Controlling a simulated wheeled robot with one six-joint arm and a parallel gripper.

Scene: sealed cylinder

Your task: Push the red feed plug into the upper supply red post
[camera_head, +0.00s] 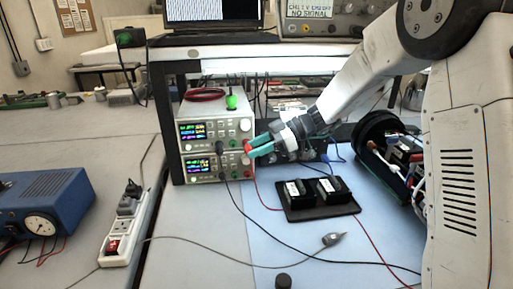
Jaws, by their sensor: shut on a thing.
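Two bench power supplies are stacked under the shelf: the upper supply (195,144) and the lower supply (197,178). My gripper (253,148) comes in from the right, its teal fingers shut on the red feed plug (247,146). The plug is at the right edge of the upper supply's front, and a thin red lead hangs below it. I cannot tell whether the plug touches the supply or is in a post. The upper supply's red post is not clearly visible, being small and near the fingertips. A black plug (219,148) is at the supplies' front, left of my gripper.
A black tray (318,212) with two black blocks sits on the blue mat (270,255). A dark open cylinder (375,140) lies at right. Black and red leads cross the mat. A power strip (120,238) and blue instrument (45,205) stand left.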

